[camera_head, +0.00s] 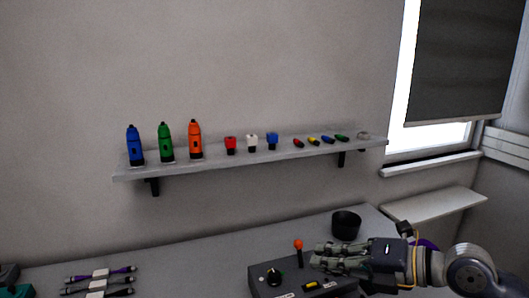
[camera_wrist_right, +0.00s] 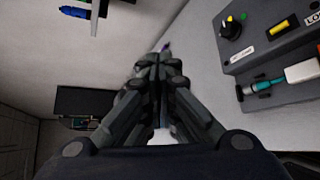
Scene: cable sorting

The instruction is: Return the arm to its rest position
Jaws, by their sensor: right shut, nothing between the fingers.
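My right arm (camera_head: 472,270) comes in from the lower right in the head view. My right gripper (camera_head: 325,255) is over the right part of the table, in front of and above the control box. In the right wrist view my right gripper (camera_wrist_right: 160,62) has its fingers together with nothing between them. At the lower left edge of the head view a small dark and teal part shows, too cut off to name. My left gripper cannot be made out.
A grey control box (camera_head: 262,287) with a knob and an orange-tipped lever (camera_head: 298,246) stands close to my gripper. A black cup (camera_head: 346,225) is behind it. Cables (camera_head: 98,283) lie at left.

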